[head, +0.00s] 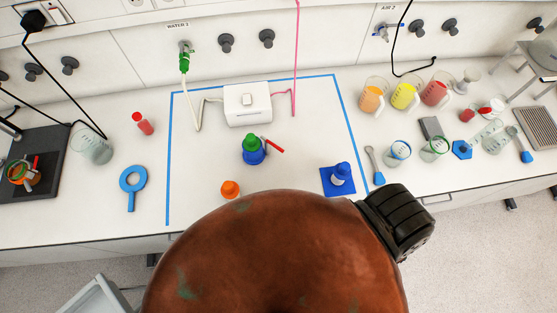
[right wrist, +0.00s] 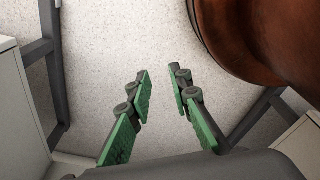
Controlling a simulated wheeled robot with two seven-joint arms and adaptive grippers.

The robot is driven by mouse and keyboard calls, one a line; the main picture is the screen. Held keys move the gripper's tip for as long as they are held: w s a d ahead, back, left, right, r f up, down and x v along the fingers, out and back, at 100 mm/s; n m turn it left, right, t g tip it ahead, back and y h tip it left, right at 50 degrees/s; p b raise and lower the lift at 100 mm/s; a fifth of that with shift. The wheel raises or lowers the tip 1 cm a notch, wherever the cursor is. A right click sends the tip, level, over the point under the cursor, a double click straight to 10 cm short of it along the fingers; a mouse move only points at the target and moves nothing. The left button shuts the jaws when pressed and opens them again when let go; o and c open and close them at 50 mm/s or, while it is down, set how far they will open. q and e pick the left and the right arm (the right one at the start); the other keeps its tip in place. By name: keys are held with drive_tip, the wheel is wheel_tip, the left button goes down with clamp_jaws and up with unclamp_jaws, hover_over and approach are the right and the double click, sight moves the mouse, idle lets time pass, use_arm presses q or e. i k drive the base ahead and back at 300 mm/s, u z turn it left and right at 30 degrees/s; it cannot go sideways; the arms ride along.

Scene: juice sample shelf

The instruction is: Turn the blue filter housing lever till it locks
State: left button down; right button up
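The blue filter housing (head: 254,155) stands upright on the bench, inside the blue-taped area. It has a green top (head: 250,142). A red lever (head: 275,145) sticks out from it to the right and slightly toward the front. Neither gripper is near the housing in the head view. My right gripper (right wrist: 160,82) is open and empty in the right wrist view, over the speckled floor. Its green-padded fingers are well apart. My left gripper is not in view.
A white box (head: 247,104) with tubes stands behind the housing. An orange object (head: 230,189) stands in front, and a blue square holder (head: 327,184) to the right. Beakers with orange (head: 372,97), yellow (head: 405,94) and red (head: 434,93) juice stand at the back right. My own body hides the front bench edge.

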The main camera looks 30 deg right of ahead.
sight(273, 144)
drive_tip(key=k, duration=0.35)
drive_tip(key=z, duration=0.75)
